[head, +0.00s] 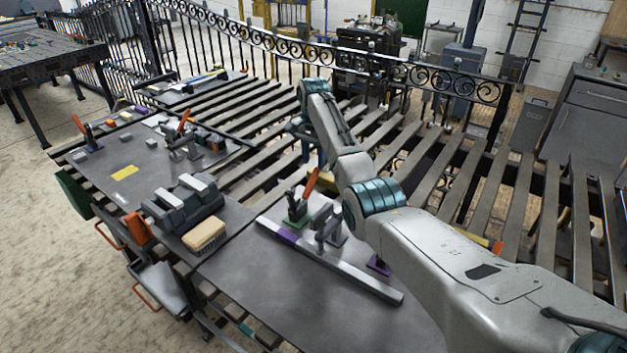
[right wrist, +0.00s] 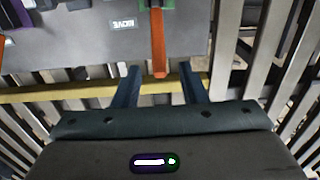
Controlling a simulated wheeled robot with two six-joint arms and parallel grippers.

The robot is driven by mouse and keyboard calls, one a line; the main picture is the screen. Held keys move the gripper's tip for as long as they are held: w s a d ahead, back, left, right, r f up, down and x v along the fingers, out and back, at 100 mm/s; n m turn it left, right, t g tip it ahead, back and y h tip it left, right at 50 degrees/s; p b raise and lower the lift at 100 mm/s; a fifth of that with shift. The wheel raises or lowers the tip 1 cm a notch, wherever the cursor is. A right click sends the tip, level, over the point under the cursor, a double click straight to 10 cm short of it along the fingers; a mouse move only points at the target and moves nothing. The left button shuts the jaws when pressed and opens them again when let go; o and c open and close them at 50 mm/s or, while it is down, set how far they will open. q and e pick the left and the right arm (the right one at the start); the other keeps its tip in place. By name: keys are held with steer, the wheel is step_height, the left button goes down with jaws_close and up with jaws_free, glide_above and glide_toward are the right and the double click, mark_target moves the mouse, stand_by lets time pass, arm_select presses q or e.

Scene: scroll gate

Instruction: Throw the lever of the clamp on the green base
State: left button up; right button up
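The clamp on the green base (head: 297,218) stands on the near grey plate, with its orange lever (head: 311,182) pointing up and tilted right. In the right wrist view the orange lever (right wrist: 158,45) hangs from the top edge, and part of the green base (right wrist: 182,5) shows there. My right gripper (right wrist: 160,72) is open, its two blue fingers spread apart. The lever's end lies between the fingertip lines in that picture; contact is not visible. In the head view my right gripper (head: 304,134) is partly hidden behind its arm, beyond the clamp. My left gripper is not in view.
A long metal bar (head: 345,268) lies beside the clamp, and a grey clamp (head: 332,228) stands over it. A purple base (head: 378,265) is partly behind my arm. A brush (head: 204,235) and another orange-levered clamp (head: 184,122) are to the left. The front plate is clear.

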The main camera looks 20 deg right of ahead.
mark_target(314, 174)
step_height(314, 174, down, 7)
steer(key=shift+s+a+p, duration=0.1)
steer(key=shift+p, duration=0.65)
steer(key=shift+f, duration=0.5)
steer(key=shift+s, duration=0.1)
jaws_close()
